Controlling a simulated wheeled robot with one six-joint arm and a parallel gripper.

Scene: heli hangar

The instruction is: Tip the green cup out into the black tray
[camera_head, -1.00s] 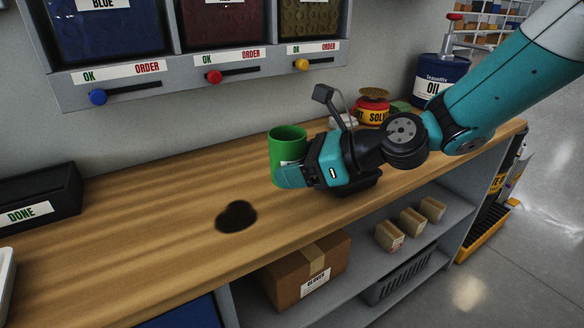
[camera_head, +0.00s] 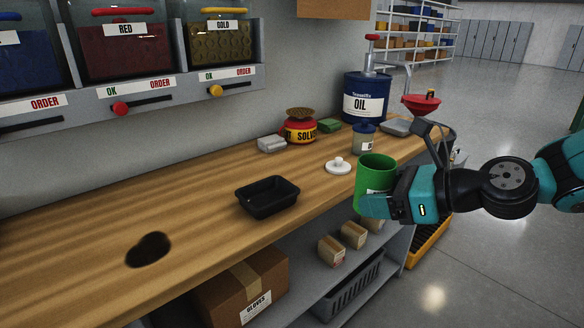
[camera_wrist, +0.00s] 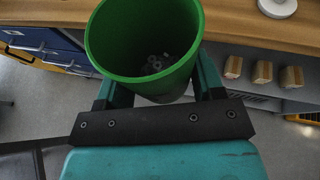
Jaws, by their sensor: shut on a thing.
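The green cup (camera_head: 376,172) is held upright in my gripper (camera_head: 374,204), off the front edge of the bench at the right. In the wrist view the green cup (camera_wrist: 140,72) stands between the two fingers of my gripper (camera_wrist: 158,92), with several small grey pieces (camera_wrist: 157,64) at its bottom. The black tray (camera_head: 267,205) lies on the bench top to the left of the cup, apart from it, and looks empty. The far finger is partly hidden by the cup in the head view.
A white lid with a knob (camera_head: 338,166) lies behind, between tray and cup. A dark stain (camera_head: 148,249) marks the bench at left. Bins (camera_head: 125,50) hang above.

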